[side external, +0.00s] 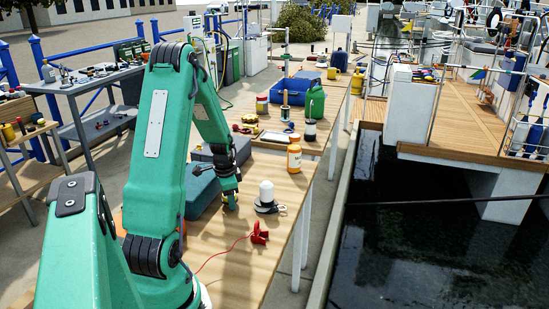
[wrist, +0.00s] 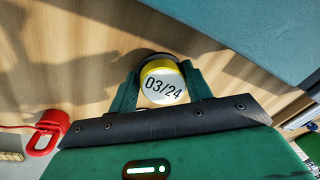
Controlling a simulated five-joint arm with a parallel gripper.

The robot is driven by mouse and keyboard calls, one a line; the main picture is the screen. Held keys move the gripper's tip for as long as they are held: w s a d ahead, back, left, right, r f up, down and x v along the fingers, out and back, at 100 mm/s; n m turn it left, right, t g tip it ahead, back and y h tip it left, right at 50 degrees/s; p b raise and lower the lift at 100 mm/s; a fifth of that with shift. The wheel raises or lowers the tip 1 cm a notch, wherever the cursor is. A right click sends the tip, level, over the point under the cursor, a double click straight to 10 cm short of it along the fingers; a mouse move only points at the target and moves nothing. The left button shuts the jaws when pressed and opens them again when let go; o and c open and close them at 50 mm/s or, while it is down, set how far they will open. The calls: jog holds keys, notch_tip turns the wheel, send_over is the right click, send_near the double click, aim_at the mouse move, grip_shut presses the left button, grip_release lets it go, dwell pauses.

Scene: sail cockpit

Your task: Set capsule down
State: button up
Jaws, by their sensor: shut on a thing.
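The capsule (wrist: 162,82) is a short round piece with a yellow rim and a white top marked "03/24" in the wrist view. My gripper (wrist: 160,84) is shut on it, with one green finger on each side. In the side external view my gripper (side external: 230,196) points down low over the wooden bench (side external: 218,248), and a little yellow of the capsule (side external: 230,198) shows between the fingers. I cannot tell whether its underside touches the bench. A dark round edge shows just behind the capsule in the wrist view.
A white dome with a dark base (side external: 266,194) stands close to the right of my gripper. A red clip with a red cord (side external: 259,234) lies nearer the front. A teal case (side external: 202,190) is close on the left. An orange-white jar (side external: 294,158) stands farther back. The bench's right edge drops off towards water.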

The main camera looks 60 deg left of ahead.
jog(key=shift+r, duration=0.15)
jog(key=shift+r, duration=0.55)
jog(key=r, duration=0.3)
jog(key=shift+w+d, duration=0.15)
jog(key=shift+d, duration=0.1)
jog(key=w+d+r, duration=0.4)
jog(key=d+r, duration=0.2)
jog(key=d, duration=0.4)
jog(key=shift+d+r, duration=0.15)
jog(key=shift+r, duration=0.15)
jog(key=shift+w, duration=0.15)
jog(key=w+a+m, duration=0.1)
jog(key=w+a, duration=1.5)
jog(key=w, duration=0.2)
jog(key=shift+w+a+t, duration=0.2)
jog(key=shift+w+t, duration=0.05)
jog(key=shift+t, duration=0.05)
jog(key=shift+a, duration=0.1)
